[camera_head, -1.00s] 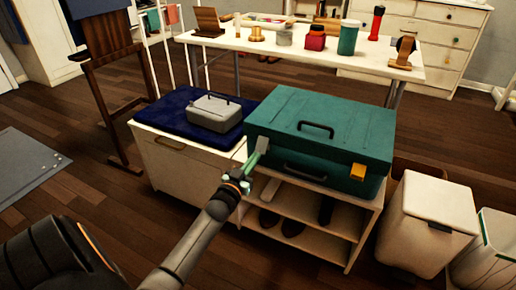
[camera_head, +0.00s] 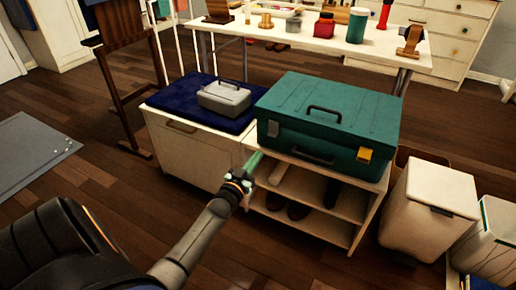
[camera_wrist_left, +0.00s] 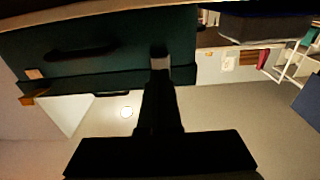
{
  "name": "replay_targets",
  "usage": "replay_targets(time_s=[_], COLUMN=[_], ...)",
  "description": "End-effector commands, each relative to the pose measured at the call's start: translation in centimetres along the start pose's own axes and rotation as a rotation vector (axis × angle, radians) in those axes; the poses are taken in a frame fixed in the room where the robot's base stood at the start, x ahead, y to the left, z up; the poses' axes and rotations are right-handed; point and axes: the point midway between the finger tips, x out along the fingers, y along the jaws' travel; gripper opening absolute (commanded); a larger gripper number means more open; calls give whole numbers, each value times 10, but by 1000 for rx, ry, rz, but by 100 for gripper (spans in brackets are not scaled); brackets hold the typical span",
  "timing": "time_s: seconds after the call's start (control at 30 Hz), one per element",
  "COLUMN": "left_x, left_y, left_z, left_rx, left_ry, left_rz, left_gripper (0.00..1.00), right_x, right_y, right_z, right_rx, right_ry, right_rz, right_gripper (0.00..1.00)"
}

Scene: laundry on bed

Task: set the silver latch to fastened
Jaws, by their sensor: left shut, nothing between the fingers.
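The teal case (camera_head: 330,105) lies closed on a white shelf unit. Its silver latch (camera_head: 273,128) is a small grey piece at the left of the front face. It seems to lie close to that face, but it is too small to tell if it is fastened. My left gripper (camera_head: 257,158) is shut and empty, just below and left of the latch, apparently apart from it. In the left wrist view, a pale piece that seems to be the silver latch (camera_wrist_left: 159,64) shows at the tip of my dark fingers. My right gripper is out of view.
A yellow latch (camera_head: 364,154) is at the right of the case's front. A grey box (camera_head: 224,98) sits on a navy cushion (camera_head: 180,103) to the left. White bins (camera_head: 428,205) stand at the right. The floor in front is clear.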

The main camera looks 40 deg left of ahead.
Motion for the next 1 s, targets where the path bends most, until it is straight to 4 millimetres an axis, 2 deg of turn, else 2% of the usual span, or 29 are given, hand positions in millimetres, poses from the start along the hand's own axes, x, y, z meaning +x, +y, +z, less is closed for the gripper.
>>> replay_targets(time_s=[0.03,0.2,0.4,1.0], left_x=[-11,-36,-54,-57], left_y=[0,0,0,0], left_z=[10,33,48,51], left_rx=[-3,-2,-1,0], left_ry=[-7,-3,-1,1], left_rz=[-1,-1,-1,0], left_gripper=[0,0,0,0], right_x=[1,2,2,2], right_y=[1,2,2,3], right_z=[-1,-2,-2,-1], right_rx=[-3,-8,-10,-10], right_ry=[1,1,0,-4], right_rz=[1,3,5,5], right_gripper=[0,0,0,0])
